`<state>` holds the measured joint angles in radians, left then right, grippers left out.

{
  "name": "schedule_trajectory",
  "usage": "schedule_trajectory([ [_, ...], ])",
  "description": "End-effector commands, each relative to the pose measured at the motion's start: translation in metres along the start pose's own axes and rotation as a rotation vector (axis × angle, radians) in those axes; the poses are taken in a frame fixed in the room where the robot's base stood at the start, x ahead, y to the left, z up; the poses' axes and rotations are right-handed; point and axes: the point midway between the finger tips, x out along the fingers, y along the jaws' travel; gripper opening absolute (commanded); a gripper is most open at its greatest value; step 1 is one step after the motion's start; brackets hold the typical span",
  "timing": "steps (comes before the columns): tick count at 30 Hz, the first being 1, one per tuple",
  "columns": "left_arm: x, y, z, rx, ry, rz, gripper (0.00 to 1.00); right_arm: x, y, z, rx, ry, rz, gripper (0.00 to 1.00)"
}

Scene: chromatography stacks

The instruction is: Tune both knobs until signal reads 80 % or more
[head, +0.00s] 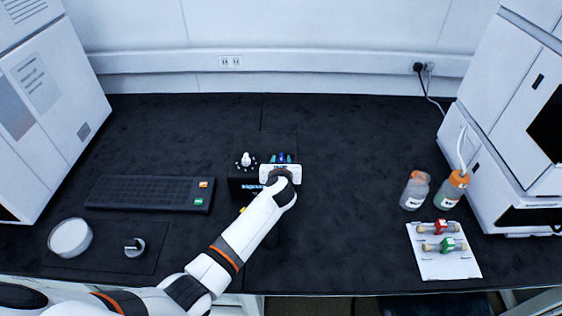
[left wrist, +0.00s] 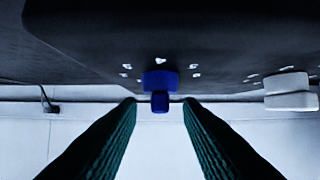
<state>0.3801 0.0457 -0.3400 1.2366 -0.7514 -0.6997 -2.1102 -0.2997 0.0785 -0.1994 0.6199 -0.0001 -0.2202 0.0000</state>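A dark device (head: 236,186) stands near the middle of the bench. A white knob (head: 245,160) with marks around it is on its left part; it also shows at the right of the left wrist view (left wrist: 290,92). A blue knob (head: 282,157) is on the right part, partly hidden by my gripper; the left wrist view shows it (left wrist: 160,82) ahead and between my fingertips. My left gripper (left wrist: 160,103) is open with green-padded fingers apart, one on each side of the knob, with no visible contact. The lit display (head: 250,187) is too small to read. My right gripper is not in view.
A black keyboard-like rack (head: 150,192) lies left of the device. A round white dish (head: 70,238) and a small dark knob-like object (head: 134,246) are at front left. Bottles (head: 414,191) and a white tray (head: 440,266) with cartridges stand right. Large white instruments flank the bench.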

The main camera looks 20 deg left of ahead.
Motion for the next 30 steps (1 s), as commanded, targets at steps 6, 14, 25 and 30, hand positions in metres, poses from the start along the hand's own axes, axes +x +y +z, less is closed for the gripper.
schedule_trajectory([
  [6, 0.000, 0.000, 0.000, 0.000, 0.000, 0.000, 0.08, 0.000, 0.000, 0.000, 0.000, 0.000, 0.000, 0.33],
  [14, 0.000, 0.000, 0.000, -0.002, 0.000, -0.004, 0.00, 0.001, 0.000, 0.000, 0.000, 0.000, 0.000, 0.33],
  [25, 0.001, 0.006, 0.002, -0.060, 0.000, -0.142, 0.00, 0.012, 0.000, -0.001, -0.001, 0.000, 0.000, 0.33],
  [30, 0.002, 0.010, 0.002, -0.114, 0.001, -0.271, 0.00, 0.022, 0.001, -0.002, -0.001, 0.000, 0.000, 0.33],
])
